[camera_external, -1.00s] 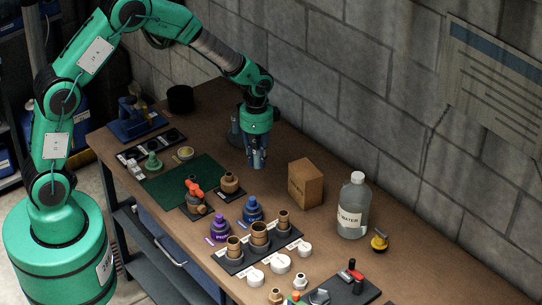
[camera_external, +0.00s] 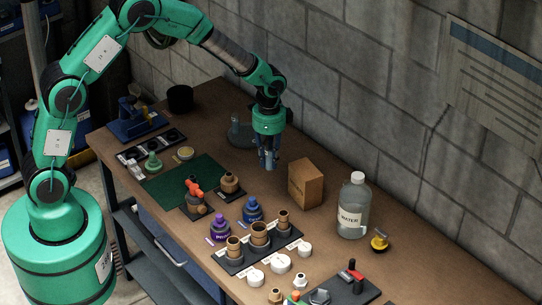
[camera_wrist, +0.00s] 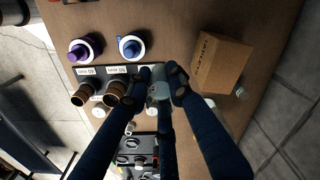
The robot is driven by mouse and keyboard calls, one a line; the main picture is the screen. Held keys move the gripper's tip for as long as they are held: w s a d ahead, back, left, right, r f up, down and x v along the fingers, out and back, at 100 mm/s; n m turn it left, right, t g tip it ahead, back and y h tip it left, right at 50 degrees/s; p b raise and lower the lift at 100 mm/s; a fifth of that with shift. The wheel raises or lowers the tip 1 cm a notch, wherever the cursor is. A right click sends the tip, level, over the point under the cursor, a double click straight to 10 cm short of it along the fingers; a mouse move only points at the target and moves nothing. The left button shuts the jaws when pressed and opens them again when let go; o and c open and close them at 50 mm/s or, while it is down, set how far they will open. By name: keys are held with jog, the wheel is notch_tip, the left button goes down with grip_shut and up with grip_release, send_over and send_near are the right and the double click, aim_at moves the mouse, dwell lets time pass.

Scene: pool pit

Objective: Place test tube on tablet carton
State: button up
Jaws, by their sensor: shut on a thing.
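The tablet carton is a brown cardboard box (camera_external: 305,184) standing upright on the bench, with lettering on one face in the wrist view (camera_wrist: 222,62). My gripper (camera_external: 268,160) points down above the bench, to the left of the carton and apart from it. In the wrist view its dark fingers (camera_wrist: 164,82) are closed on a small, pale, see-through thing, which I take to be the test tube (camera_wrist: 160,91). Most of the tube is hidden by the fingers, and its tilt is hard to tell. In the outside view I cannot make the tube out.
A clear water bottle (camera_external: 353,208) stands right of the carton, with a yellow fitting (camera_external: 379,240) beyond it. The block wall (camera_external: 350,90) runs behind the bench.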

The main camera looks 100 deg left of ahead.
jog(key=w+a, duration=0.2)
jog(key=w, duration=0.1)
jog(key=w+a+f, duration=0.1)
jog(key=w+a, duration=0.2)
jog(key=w, duration=0.1)
jog(key=w+a+p, duration=0.1)
jog(key=w+a, duration=0.1)
jog(key=w, duration=0.2)
jog(key=shift+w+a+f, duration=0.1)
jog(key=shift+a+f, duration=0.05)
jog(key=shift+f, duration=1.75)
jog(key=shift+f, duration=0.15)
jog(key=o, duration=0.9)
jog(key=shift+o, duration=0.2)
notch_tip(320, 180, up, 12)
